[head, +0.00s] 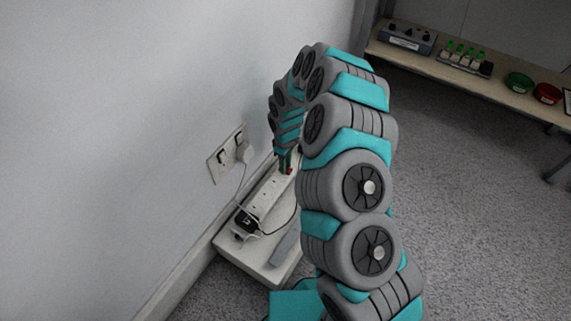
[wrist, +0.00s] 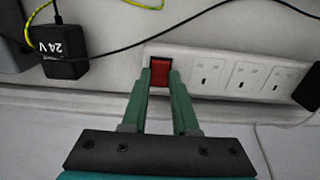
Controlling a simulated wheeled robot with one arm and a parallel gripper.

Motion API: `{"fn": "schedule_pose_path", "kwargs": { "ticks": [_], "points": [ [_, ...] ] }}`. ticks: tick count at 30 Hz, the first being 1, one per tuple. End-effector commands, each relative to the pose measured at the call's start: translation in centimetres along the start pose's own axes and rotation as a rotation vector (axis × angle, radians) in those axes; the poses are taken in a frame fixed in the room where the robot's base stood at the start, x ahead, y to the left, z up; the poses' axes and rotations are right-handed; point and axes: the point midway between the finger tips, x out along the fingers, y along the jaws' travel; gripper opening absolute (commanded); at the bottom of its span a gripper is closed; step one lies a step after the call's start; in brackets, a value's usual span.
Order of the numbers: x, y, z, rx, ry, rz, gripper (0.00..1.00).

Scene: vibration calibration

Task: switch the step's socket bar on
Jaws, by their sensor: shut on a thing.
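The white socket bar (head: 262,195) lies along the step (head: 245,262) beside the wall. It also shows in the wrist view (wrist: 200,73), with a red rocker switch (wrist: 160,73) at its left end and several outlets to the right. My gripper (wrist: 160,79) is at the switch, its two green fingers on either side of the red part, shut on it. Which way the rocker is tipped, and whether it is lit, I cannot tell. In the head view, my gripper (head: 285,160) is at the bar's far end, partly hidden by my arm.
A black plug (head: 245,222) sits at the bar's near end. In the wrist view, a black 24 V adapter (wrist: 62,50) and cables lie near the bar. A shelf (head: 455,76) with equipment stands at right.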

Motion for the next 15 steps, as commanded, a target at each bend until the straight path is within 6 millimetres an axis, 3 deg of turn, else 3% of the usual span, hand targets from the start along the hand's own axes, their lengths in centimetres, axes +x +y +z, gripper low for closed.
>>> {"fn": "schedule_pose_path", "kwargs": {
  "ticks": [8,15],
  "points": [
    [0.02,0.04,0.07,0.001,0.023,-0.001,0.0],
    [0.11,0.03,0.54,0.002,0.152,-0.003,0.0]
  ]
}}
